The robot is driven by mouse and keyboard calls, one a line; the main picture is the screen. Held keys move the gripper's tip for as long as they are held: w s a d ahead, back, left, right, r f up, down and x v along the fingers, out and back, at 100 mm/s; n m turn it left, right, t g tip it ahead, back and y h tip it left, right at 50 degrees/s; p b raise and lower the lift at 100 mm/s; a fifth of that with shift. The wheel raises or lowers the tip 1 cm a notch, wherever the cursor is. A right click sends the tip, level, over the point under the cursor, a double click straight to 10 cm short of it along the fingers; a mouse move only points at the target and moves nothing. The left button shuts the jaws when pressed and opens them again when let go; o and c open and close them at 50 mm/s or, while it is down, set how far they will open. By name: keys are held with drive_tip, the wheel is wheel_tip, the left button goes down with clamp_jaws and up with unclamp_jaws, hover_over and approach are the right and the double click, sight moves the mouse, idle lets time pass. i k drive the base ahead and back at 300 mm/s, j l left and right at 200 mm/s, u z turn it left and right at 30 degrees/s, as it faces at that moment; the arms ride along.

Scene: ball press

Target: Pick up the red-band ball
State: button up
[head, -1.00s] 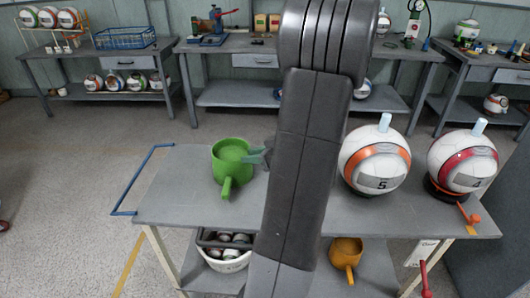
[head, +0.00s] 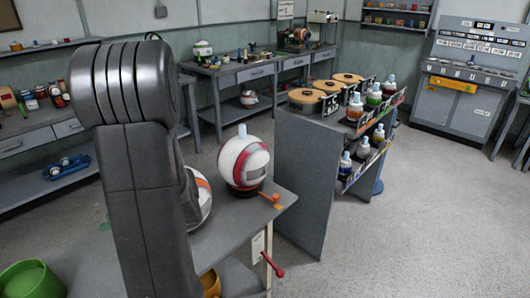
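The red-band ball (head: 245,163) is white with a red band and a pale blue plug on top. It sits upright in a dark ring stand at the right end of the grey bench (head: 238,225), apart from my arm in the picture. The orange-band ball (head: 203,203) is just left of it, mostly hidden behind my arm. My gripper is almost wholly hidden behind my arm; only a small teal piece (head: 105,225), perhaps a fingertip, shows at the arm's left. Whether it is open or shut does not show.
A green pot (head: 30,280) is at the lower left. An orange lever (head: 270,197) is beside the red-band ball's stand, and a red-handled lever (head: 272,265) hangs off the bench end. A grey rack with bottles (head: 362,120) stands close right. Open floor (head: 420,230) lies beyond it.

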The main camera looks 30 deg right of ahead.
sight(243, 161)
drive_tip(key=l+z, duration=0.1)
drive_tip(key=z, duration=0.7)
drive_tip(key=i+j, duration=0.05)
